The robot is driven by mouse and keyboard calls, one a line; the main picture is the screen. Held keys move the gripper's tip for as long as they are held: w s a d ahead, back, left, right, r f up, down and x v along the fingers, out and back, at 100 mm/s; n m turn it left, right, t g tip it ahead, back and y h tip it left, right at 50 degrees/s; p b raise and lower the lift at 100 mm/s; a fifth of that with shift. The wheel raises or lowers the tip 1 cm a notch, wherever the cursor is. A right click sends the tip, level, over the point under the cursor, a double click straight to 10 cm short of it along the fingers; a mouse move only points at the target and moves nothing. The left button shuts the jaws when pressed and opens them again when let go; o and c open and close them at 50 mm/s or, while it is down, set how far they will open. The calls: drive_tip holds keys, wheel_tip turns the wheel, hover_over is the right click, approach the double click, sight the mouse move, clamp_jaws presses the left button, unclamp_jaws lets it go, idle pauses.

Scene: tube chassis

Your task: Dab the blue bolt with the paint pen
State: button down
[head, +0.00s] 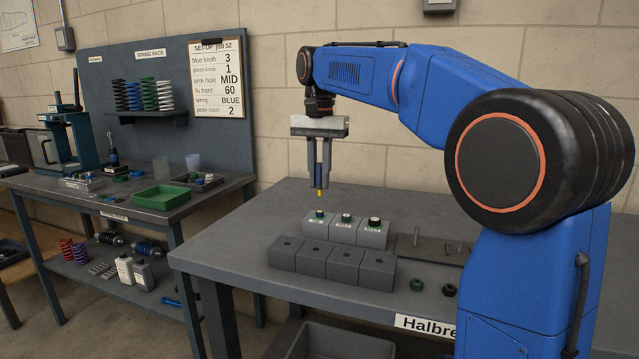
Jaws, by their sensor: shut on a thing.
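My gripper (319,178) points straight down above the right-hand bench, shut on a slim paint pen (319,185). The pen has a dark body and a yellow tip pointing down. The tip hangs above the leftmost light grey block, apart from it in the picture. I cannot make out a blue bolt for certain. The light grey blocks (344,229) carry small dark and green tops (319,213), too small to identify. Most of the pen is hidden between the fingers.
Several dark grey blocks (330,262) stand in a row in front. Two small round parts (416,284) lie to their right, near a flat dark plate (432,248). The left bench holds a green tray (160,197). The right bench's back left is clear.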

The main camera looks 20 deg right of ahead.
drive_tip(key=shift+r, duration=1.5)
